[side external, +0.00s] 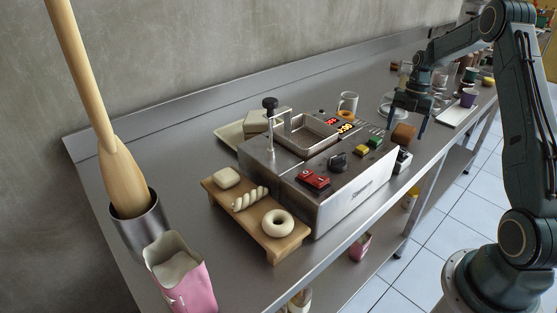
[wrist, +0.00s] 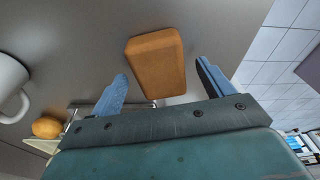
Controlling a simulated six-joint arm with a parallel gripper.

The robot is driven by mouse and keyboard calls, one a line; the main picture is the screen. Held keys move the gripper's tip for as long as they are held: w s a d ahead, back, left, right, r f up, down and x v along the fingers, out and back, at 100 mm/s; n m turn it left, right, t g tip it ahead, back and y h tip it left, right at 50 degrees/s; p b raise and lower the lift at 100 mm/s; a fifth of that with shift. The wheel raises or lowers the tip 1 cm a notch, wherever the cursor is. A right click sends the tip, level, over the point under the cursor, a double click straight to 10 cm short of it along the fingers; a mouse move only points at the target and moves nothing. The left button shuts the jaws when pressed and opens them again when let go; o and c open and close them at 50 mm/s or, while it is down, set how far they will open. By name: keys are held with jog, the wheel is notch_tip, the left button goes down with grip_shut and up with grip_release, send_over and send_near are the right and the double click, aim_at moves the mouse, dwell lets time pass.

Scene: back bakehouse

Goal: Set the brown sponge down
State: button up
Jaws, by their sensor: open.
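The brown sponge (side external: 403,134) is a block near the right end of the steel machine, close to the counter's front edge. In the wrist view the sponge (wrist: 157,62) shows between and just beyond my fingertips, with a gap on each side. My gripper (side external: 407,119) is open above it in the side view, fingers pointing down. In the wrist view my gripper (wrist: 161,72) has both blue fingers spread, not touching the sponge. The sponge seems to rest on the steel counter (wrist: 85,50); its underside is hidden.
The machine (side external: 350,190) with buttons stands left of the sponge. A small black-and-white item (side external: 402,161) stands near the front edge. A white mug (wrist: 10,85) and an orange-brown round item (wrist: 47,127) are left in the wrist view.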

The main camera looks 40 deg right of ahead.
aim_at(405, 129)
jog(key=shift+f, duration=0.25)
dwell(0.5)
jog(key=c, duration=1.1)
jog(key=shift+r, duration=0.15)
jog(key=shift+r, duration=5.1)
